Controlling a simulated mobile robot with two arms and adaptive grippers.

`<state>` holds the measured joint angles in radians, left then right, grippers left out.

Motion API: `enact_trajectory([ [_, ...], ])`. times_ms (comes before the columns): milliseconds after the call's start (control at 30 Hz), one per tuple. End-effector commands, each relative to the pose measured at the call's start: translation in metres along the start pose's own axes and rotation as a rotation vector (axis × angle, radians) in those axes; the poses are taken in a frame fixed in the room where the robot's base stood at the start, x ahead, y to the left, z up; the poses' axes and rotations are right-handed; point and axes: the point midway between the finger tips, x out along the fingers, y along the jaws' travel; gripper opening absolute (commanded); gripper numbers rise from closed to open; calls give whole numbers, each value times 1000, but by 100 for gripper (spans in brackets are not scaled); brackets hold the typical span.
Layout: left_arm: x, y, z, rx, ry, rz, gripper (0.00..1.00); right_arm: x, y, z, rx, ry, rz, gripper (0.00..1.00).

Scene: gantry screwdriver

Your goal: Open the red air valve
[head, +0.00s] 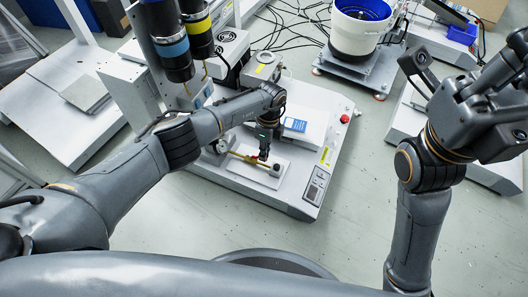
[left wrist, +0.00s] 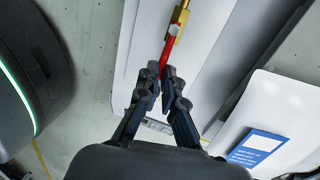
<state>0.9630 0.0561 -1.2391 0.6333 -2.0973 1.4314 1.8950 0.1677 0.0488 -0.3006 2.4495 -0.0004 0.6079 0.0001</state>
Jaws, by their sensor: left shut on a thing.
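The red air valve shows in the left wrist view as a red lever (left wrist: 166,56) on a brass body (left wrist: 179,18). My left gripper (left wrist: 163,75) is shut on the end of this lever. In the head view the brass body (head: 242,156) lies on a white plate, and my left gripper (head: 264,153) is at its right end, hiding most of the lever. The lever looks roughly in line with the brass body. My right gripper (head: 458,70) is raised at the upper right, away from the valve, with its fingers apart and empty.
A white plate (head: 240,170) sits under the valve on the machine base. A round gauge (head: 222,145) is left of the valve. A red button (head: 345,118), a blue-labelled box (head: 295,125) and a control panel (head: 317,186) are nearby. A white bowl feeder (head: 355,35) stands behind.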

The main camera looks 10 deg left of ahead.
Motion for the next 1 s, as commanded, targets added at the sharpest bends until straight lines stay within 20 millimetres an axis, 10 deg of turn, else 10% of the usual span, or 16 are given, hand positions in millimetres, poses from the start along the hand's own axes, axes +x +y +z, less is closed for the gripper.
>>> enact_trajectory([
  [367, 3, 1, 1, -9, 1, 2, 0, -1, 0, 1, 0, -4, 0, 0],
  [500, 3, 1, 1, -8, 1, 2, 31, -2, 0, 1, 0, -5, -1, 0],
  [1000, -20, -1, 1, -5, 2, -4, 32, -2, 0, 2, -1, -10, -2, 0],
])
